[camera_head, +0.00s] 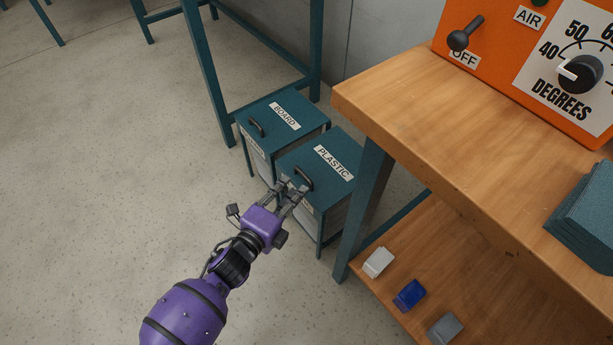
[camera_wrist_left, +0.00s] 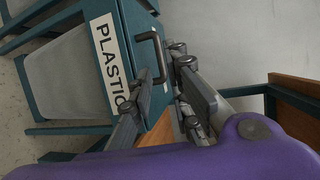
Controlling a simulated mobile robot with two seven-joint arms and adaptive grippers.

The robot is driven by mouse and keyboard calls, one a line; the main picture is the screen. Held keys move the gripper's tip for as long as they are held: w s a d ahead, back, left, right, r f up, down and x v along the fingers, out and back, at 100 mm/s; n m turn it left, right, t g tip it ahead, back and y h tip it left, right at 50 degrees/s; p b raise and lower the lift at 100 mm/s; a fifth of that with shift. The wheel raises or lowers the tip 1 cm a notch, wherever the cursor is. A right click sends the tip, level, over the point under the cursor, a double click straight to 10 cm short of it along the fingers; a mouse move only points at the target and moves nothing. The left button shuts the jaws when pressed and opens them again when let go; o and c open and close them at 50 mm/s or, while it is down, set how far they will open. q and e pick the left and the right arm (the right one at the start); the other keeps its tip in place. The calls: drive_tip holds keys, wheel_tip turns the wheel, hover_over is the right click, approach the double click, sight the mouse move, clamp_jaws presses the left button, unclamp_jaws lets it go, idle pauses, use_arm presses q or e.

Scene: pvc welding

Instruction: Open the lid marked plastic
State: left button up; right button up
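The teal bin lid marked PLASTIC (camera_head: 325,150) lies flat and shut in the head view. It also shows in the left wrist view (camera_wrist_left: 128,30). Its dark bar handle (camera_head: 304,175) is on the near left part of the lid and shows in the wrist view (camera_wrist_left: 157,45). My left gripper (camera_head: 293,185) is at the handle with its fingers apart. In the wrist view my left gripper (camera_wrist_left: 162,63) has a fingertip on either side of the handle's end. I cannot tell whether the fingers touch it. My right gripper is not in view.
A wooden workbench (camera_head: 400,100) with an orange control box (camera_head: 500,40) is on the right. Its lower shelf (camera_head: 390,302) holds small blocks. The floor at left is clear.

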sight(304, 175)
use_arm(q)
drive_tip(key=b+x, duration=0.2)
drive_tip(key=x, duration=0.4)
drive_tip(key=shift+f, duration=0.15)
drive_tip(key=shift+w+d, duration=0.25)
drive_tip(key=shift+w, duration=0.1)
drive_tip(key=shift+w+d, duration=0.1)
clamp_jaws()
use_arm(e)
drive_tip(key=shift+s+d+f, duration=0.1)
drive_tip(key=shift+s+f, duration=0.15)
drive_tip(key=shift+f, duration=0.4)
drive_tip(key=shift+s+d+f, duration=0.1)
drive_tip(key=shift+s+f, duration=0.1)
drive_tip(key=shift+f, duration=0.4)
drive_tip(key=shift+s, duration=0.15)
